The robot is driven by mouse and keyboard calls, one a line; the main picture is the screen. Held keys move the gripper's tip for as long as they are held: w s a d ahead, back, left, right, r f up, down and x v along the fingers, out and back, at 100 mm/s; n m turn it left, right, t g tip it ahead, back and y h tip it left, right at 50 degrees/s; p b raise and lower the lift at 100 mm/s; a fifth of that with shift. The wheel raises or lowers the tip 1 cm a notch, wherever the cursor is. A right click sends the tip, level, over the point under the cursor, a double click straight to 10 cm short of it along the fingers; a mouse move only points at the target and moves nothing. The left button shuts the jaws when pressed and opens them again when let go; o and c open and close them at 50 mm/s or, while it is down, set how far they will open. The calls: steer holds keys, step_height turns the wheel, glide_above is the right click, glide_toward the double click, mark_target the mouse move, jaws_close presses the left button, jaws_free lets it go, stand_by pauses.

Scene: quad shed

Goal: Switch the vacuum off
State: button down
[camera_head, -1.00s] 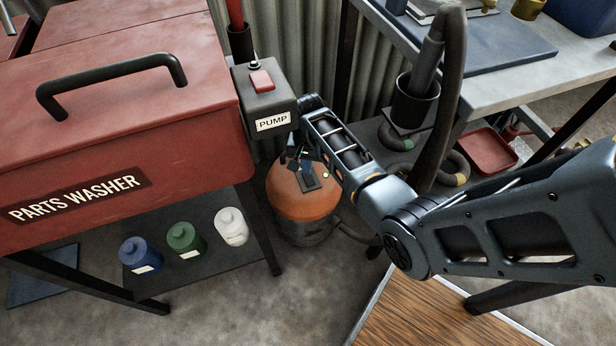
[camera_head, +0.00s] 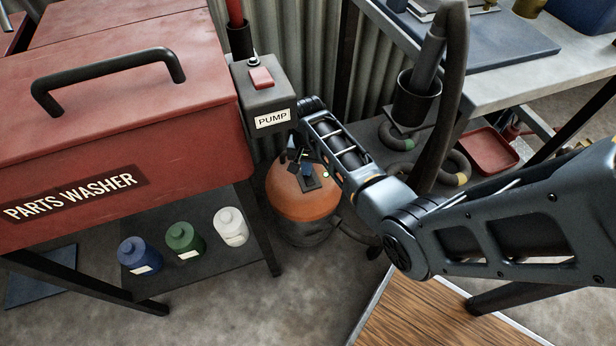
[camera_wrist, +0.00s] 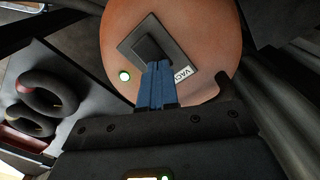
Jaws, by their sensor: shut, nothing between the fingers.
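The vacuum (camera_head: 294,203) is an orange-topped canister on the floor below the pump box. Its orange top (camera_wrist: 215,35) fills the upper middle of the wrist view. A dark square plate (camera_wrist: 129,45) on it carries a black switch (camera_wrist: 152,45), beside a partly hidden "VAC" label (camera_wrist: 184,76). A small green light (camera_wrist: 125,75) is lit beside the plate. My gripper (camera_wrist: 155,72) is shut and empty, its blue fingertips together at the switch's near edge. I cannot tell whether they touch it. The blue tips (camera_head: 307,171) also show over the plate in the head view.
The red parts washer (camera_head: 110,110) and the grey pump box (camera_head: 264,95) with a red switch stand left of my arm. Several bottles sit on the low shelf (camera_head: 200,262). A workbench (camera_head: 520,85) and thick hose (camera_head: 447,90) are at right.

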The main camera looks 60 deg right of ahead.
steer(key=shift+f, duration=0.25)
step_height(320, 180, up, 7)
steer(key=p, duration=0.7)
stand_by(0.5)
stand_by(0.4)
